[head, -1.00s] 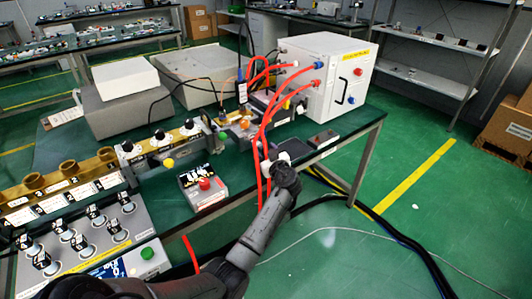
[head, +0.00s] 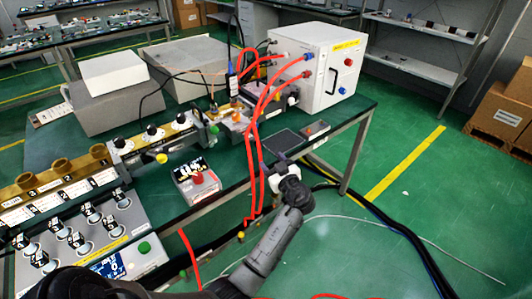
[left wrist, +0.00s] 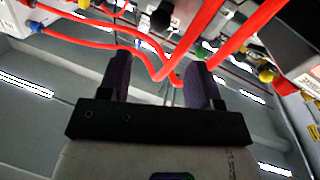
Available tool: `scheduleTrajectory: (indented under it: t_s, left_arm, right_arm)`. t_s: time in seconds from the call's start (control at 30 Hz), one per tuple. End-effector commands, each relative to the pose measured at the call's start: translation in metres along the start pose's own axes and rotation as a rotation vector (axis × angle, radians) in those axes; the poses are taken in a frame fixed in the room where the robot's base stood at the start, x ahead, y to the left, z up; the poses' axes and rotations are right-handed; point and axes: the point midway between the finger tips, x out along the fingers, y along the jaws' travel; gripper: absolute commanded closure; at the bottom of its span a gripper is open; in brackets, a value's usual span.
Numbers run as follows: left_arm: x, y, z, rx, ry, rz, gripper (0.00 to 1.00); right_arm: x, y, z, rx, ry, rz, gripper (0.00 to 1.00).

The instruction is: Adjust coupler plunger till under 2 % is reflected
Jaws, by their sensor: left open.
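A grey waveguide bar with several black-and-white knobs (head: 151,131) runs along the green bench. A yellow knob (head: 161,158) sticks out at its front, a green knob (head: 213,129) at its right end, and an orange knob (head: 235,115) just beyond. I cannot tell which of these is the coupler plunger. A control panel with a blue screen (head: 112,266) stands at lower left; its reading is illegible. My left gripper (head: 268,167) is at the bench's front edge, beside the red hoses and apart from the knobs. In the left wrist view its fingers (left wrist: 160,82) are apart. My right gripper is not seen.
Red hoses (head: 254,150) hang from the white generator box (head: 318,70) over the bench edge, close to my left gripper, and cross beyond its fingers in the wrist view. A small box with a red button (head: 198,178) sits at the front edge.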

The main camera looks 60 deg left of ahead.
Motion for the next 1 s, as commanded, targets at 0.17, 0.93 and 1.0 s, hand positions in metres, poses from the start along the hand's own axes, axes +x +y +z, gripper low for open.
scheduleTrajectory:
  t_s: [0.17, 0.93, 1.0]
  left_arm:
    - [-0.02, 0.0, 0.0, 0.001, -0.001, 0.0, 0.42]
    - [-0.029, 0.0, 0.0, 0.0, 0.0, -0.001, 0.42]
    - [-0.029, 0.0, 0.0, 0.003, 0.0, -0.001, 0.42]
  right_arm:
    - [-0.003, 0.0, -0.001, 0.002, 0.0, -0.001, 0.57]
    - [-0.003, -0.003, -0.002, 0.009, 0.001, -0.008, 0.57]
    - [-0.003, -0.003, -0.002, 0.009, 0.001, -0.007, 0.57]
